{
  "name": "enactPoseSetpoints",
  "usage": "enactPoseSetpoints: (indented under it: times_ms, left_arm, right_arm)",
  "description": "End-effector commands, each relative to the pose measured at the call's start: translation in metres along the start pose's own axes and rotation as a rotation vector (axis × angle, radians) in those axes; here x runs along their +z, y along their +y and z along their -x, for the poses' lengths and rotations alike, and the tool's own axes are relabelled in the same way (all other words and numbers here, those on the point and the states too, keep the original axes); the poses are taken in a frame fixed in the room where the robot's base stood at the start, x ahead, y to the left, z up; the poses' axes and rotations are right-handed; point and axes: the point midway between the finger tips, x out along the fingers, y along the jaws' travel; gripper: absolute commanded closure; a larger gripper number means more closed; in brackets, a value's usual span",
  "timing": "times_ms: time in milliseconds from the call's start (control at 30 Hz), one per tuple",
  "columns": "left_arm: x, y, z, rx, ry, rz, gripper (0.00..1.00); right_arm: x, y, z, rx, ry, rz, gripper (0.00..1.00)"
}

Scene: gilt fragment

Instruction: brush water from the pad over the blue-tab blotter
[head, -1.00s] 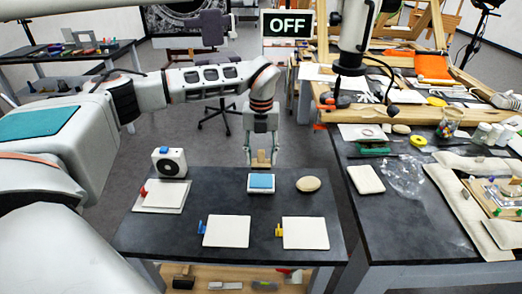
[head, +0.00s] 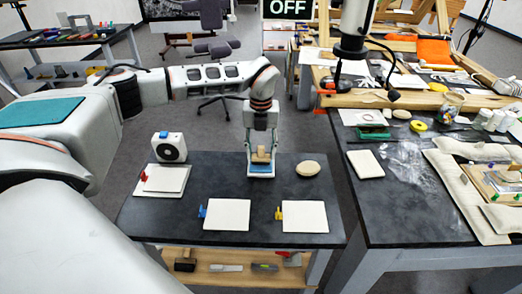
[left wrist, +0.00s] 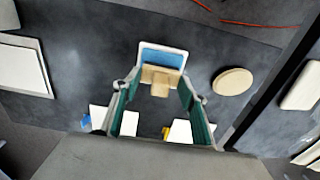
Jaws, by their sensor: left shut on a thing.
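My left gripper (head: 261,152) points down, shut on a wooden brush (head: 261,156); the brush also shows in the left wrist view (left wrist: 160,80). It is at the blue pad (left wrist: 163,57) in its white tray (head: 261,173) and hides part of it. I cannot tell whether the bristles touch the pad. The blue-tab blotter (head: 228,214) lies flat, nearer and left of the tray, its blue tab (head: 202,211) on its left edge. My right gripper is not in view.
The yellow-tab blotter (head: 304,217) lies to the right, the red-tab one (head: 166,179) at the left below a white fan-like box (head: 169,147). A beige oval disc (head: 307,168) is right of the tray. A cluttered second table (head: 405,220) stands at right. An OFF sign (head: 288,8) hangs behind.

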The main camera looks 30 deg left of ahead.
Motion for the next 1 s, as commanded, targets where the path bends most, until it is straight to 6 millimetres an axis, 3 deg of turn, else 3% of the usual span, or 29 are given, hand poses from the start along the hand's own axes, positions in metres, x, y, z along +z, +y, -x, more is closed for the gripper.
enactPoseSetpoints:
  times_ms: [1000]
  left_arm:
    - [-0.0001, -0.0001, -0.0072, 0.000, 0.000, 0.000, 0.75]
  right_arm:
    - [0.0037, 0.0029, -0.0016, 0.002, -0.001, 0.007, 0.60]
